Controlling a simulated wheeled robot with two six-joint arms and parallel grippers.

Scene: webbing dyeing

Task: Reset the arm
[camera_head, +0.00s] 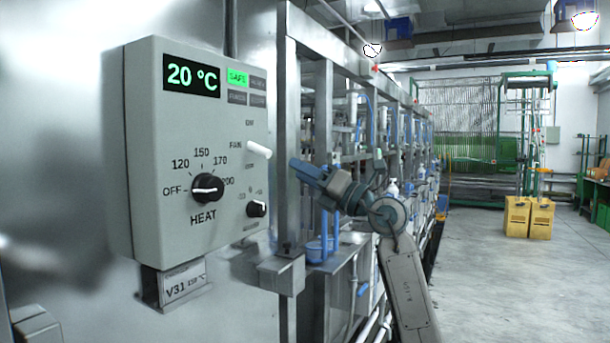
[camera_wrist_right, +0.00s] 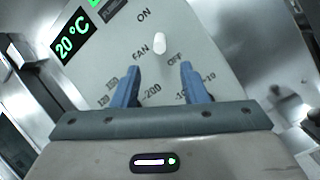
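A grey control box (camera_head: 130,150) is on the left in the head view. Its display (camera_head: 191,77) reads 20 °C and a SAFE light (camera_head: 237,78) is green. The black HEAT knob (camera_head: 207,187) has its white mark toward OFF. The white FAN lever (camera_head: 258,149) sticks out at the box's right side; I cannot tell its exact position. My right gripper (camera_head: 294,169) is right of the box, apart from it. In the right wrist view its blue fingers (camera_wrist_right: 160,70) are spread and empty, with the FAN lever (camera_wrist_right: 159,42) beyond them. My left gripper is not in view.
A small black knob (camera_head: 256,208) sits at the box's lower right. A metal machine frame (camera_head: 325,130) with blue tubes stands behind my right arm. Yellow boxes (camera_head: 529,218) stand farther back.

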